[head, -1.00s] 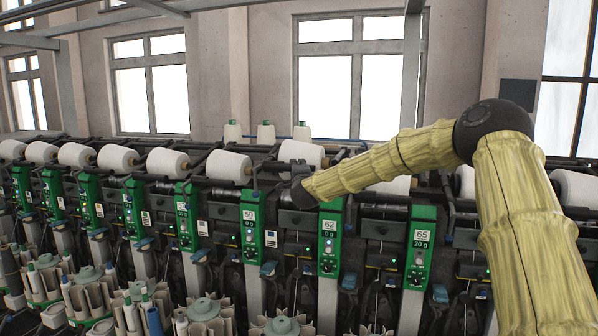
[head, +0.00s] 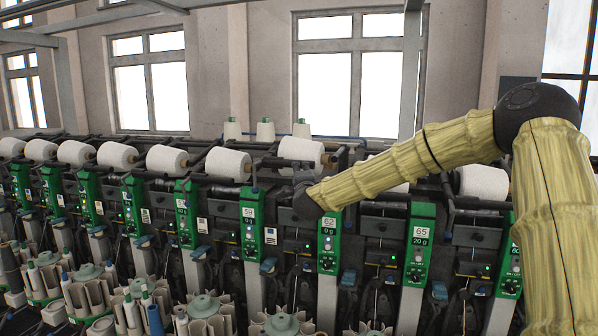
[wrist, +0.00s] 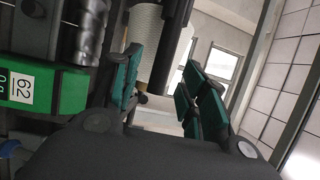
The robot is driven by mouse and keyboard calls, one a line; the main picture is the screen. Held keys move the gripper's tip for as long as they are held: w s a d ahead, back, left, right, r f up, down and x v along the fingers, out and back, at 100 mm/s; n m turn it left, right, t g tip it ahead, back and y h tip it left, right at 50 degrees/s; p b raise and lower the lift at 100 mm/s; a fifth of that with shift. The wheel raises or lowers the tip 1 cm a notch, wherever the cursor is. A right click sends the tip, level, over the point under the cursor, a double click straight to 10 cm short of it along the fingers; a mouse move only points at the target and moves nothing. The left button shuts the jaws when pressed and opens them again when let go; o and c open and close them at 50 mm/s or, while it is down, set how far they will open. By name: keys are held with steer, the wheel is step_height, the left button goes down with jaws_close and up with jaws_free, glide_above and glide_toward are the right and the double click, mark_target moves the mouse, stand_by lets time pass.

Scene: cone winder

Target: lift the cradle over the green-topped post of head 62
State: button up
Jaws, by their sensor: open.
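Head 62 has a green-topped post (head: 330,240) with a white number label, which also shows at the left of the wrist view (wrist: 30,88). My gripper (head: 298,172) is at the top of the machine, just left of and above that post, in front of a white cone (head: 301,149). In the wrist view my two teal-padded fingers (wrist: 165,88) stand apart. A dark bar (wrist: 173,50) beside the white cone (wrist: 146,45) shows between them, apparently part of the cradle. I cannot tell whether either finger touches it. The cradle's handle cannot be made out.
A row of similar green-topped heads, such as 59 (head: 250,225) and 65 (head: 418,245), runs along the machine with white cones (head: 228,163) above. A ribbed drum (wrist: 84,35) lies left of my fingers in the wrist view. Spare cones (head: 265,131) stand behind.

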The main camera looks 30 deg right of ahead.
steer(key=v, duration=0.3)
steer(key=shift+s, duration=0.1)
stand_by(1.3)
